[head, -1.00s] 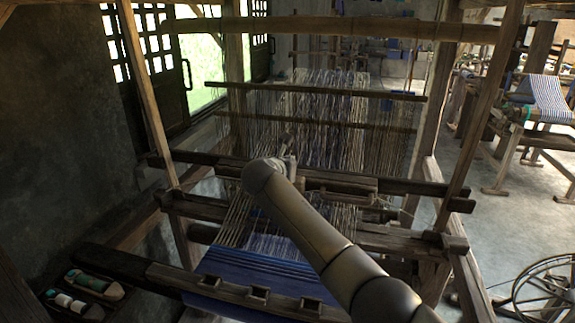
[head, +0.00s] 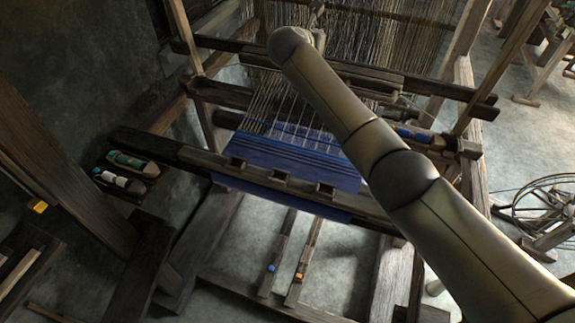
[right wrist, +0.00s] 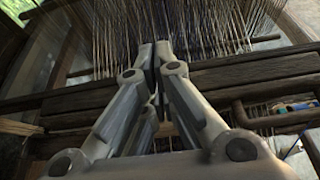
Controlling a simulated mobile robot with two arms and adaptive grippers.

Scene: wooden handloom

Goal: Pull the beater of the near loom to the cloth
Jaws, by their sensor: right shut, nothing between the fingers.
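The near loom has a long dark wooden crossbar (head: 430,88), apparently the beater, lying across the warp threads (head: 275,100). Blue striped cloth (head: 290,158) lies on the near side of it, with a strip of bare warp between. My right arm reaches over the cloth from the lower right. My right gripper (right wrist: 155,52) is shut and empty, its fingertips pointing at the warp just above the wooden bar (right wrist: 80,100) in the right wrist view. Whether the tips touch the bar I cannot tell. In the head view the wrist hides most of the gripper. My left gripper is not in view.
The notched front beam (head: 280,178) runs along the near edge of the cloth. Two treadles (head: 285,255) hang below. Shuttles (head: 130,170) lie in a tray at left. A spinning wheel (head: 540,205) stands at right. Loom posts flank my arm.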

